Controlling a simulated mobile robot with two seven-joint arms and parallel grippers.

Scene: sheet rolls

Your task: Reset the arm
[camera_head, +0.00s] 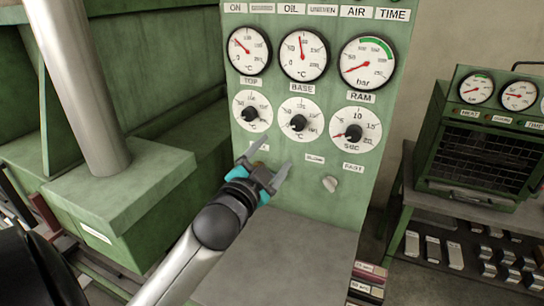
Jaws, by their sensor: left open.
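My left gripper (265,166) is open and empty, with teal parts at its base. Its arm (205,238) comes in from the bottom, left of the middle. The gripper is in front of the lower part of a green control panel (350,205), below the left knob dial (250,112) and middle knob dial (298,121). I cannot tell whether a fingertip touches the panel. The gripper and wrist hide part of the panel's lower left. My right gripper is not in view.
A grey ledge (275,262) juts out below the panel. A green press with a metal column (82,90) stands at left. A green oven (480,150) stands on a table at right, above a shelf of metal blocks (455,254). Small boxes (368,280) lie beside the ledge.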

